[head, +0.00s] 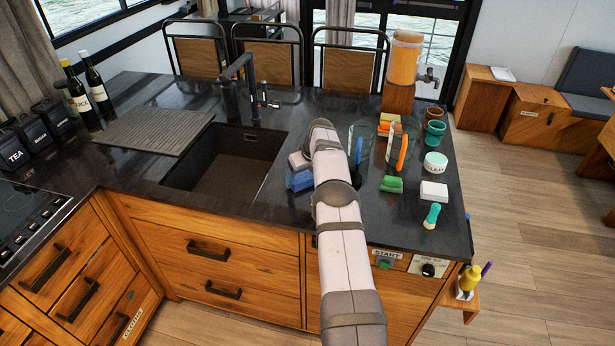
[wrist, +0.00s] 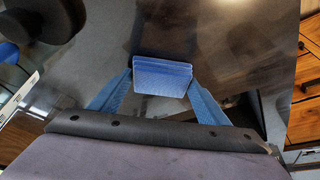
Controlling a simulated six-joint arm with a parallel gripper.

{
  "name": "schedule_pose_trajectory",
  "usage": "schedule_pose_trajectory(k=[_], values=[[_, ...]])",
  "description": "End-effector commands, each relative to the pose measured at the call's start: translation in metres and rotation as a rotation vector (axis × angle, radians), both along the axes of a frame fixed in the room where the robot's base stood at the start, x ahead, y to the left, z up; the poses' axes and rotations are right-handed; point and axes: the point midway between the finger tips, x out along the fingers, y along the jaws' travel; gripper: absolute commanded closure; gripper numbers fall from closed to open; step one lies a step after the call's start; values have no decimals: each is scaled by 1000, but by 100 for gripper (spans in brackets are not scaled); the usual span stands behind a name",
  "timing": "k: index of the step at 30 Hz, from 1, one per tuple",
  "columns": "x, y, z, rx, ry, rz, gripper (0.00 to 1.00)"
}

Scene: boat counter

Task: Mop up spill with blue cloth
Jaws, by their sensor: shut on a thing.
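A folded blue cloth (wrist: 162,80) sits between the two blue fingers of my gripper (wrist: 161,88) in the wrist view. The fingers are shut on it from both sides. In the head view my gripper (head: 300,180) is low over the dark counter (head: 270,215), just right of the sink, and the cloth there blends with the blue fingers. The cloth's lower part is hidden, and I cannot tell whether it touches the counter. I cannot make out the spill; the counter's shine may hide it.
The sink (head: 215,172) and black faucet (head: 240,85) are to the left.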

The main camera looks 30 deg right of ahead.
Motion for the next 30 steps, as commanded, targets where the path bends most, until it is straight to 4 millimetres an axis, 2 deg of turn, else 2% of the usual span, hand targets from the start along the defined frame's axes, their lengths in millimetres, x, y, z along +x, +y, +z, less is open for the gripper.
schedule_pose_trajectory(k=[3, 14, 30], values=[[4, 5, -1, 0, 1, 2, 51], [-7, 17, -2, 4, 3, 2, 51], [-39, 47, -1, 2, 4, 2, 51]])
